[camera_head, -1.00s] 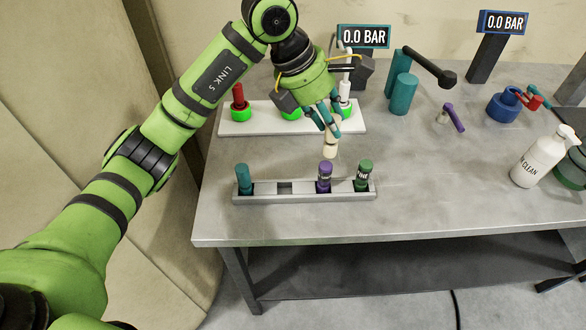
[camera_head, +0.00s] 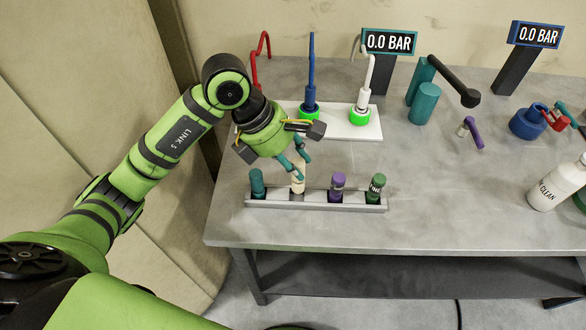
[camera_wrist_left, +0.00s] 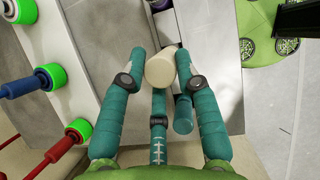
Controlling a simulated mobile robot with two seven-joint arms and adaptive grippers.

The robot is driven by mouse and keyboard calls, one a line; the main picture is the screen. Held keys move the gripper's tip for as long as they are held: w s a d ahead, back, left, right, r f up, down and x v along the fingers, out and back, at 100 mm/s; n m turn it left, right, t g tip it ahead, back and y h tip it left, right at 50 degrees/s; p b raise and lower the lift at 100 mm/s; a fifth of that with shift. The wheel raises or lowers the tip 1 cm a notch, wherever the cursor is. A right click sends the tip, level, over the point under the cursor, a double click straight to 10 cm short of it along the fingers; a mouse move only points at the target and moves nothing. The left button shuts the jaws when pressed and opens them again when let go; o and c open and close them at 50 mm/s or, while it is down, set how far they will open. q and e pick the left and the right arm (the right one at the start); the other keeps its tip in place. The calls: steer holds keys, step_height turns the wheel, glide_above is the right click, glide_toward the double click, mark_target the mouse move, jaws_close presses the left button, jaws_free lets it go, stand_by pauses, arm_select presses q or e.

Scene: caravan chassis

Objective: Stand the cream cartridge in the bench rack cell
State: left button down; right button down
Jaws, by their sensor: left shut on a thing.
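The cream cartridge (camera_head: 297,184) is upright, or nearly so, in my left gripper (camera_head: 302,168), which is shut on it. In the left wrist view its round end (camera_wrist_left: 160,70) shows between the fingers. Its lower end is at the second cell from the left of the grey bench rack (camera_head: 330,207). I cannot tell whether it is inside the cell or just above it. A teal cartridge (camera_head: 257,184) stands in the leftmost cell; purple (camera_head: 338,187) and green (camera_head: 376,189) ones stand in the cells to the right. My right gripper is not in view.
Behind the rack is a white plate (camera_head: 345,130) with red, blue and white hose fittings. Teal and blue gauge stands, a teal post (camera_head: 424,103) and a white spray bottle (camera_head: 560,183) are to the right. The bench right of the rack is clear.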

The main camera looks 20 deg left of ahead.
mark_target(298, 187)
arm_select(q)
steer(key=shift+s+a+f, duration=0.1)
steer(key=shift+f, duration=0.1)
step_height(298, 187, down, 4)
steer(key=shift+r+p, duration=0.15)
steer(key=shift+p, duration=0.45)
steer(key=c, duration=0.9)
jaws_free()
